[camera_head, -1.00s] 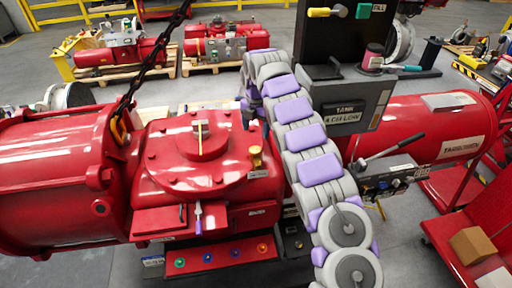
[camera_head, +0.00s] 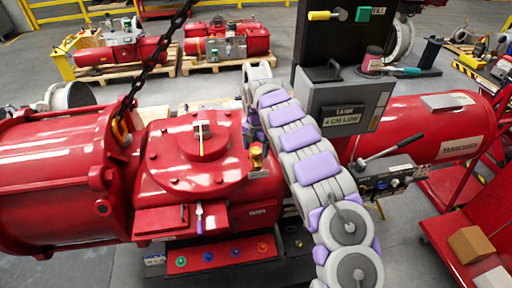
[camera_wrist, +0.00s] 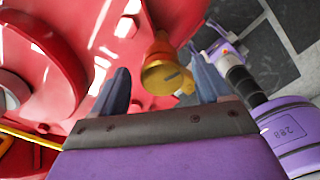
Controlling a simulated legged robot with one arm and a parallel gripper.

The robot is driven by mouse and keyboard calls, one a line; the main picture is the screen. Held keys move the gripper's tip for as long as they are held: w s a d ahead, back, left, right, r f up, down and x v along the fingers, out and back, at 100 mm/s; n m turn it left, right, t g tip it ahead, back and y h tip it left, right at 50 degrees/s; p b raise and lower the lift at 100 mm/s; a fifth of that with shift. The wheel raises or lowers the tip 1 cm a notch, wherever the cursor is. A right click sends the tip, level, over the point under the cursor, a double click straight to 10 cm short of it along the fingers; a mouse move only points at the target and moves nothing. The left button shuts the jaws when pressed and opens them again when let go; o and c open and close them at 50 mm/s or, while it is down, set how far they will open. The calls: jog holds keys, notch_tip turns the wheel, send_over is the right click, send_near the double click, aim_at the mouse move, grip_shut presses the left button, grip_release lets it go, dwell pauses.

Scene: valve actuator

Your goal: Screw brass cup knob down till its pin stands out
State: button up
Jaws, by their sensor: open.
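The brass cup knob (camera_head: 256,157) stands on the right side of the red actuator housing (camera_head: 170,180), beside its round raised cover. In the wrist view the brass knob (camera_wrist: 163,74) shows between the two dark blue-grey fingers of my gripper (camera_wrist: 158,60). The fingers are spread wide, with a gap on each side of the knob, and hold nothing. The knob's round end faces the wrist camera and has a darker slot-like mark. I cannot make out a pin standing out from it.
A chain (camera_head: 153,60) hangs at the left. Coloured buttons (camera_head: 208,256) line the front strip.

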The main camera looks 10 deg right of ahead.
jog(key=shift+c, duration=0.2)
jog(key=c, duration=1)
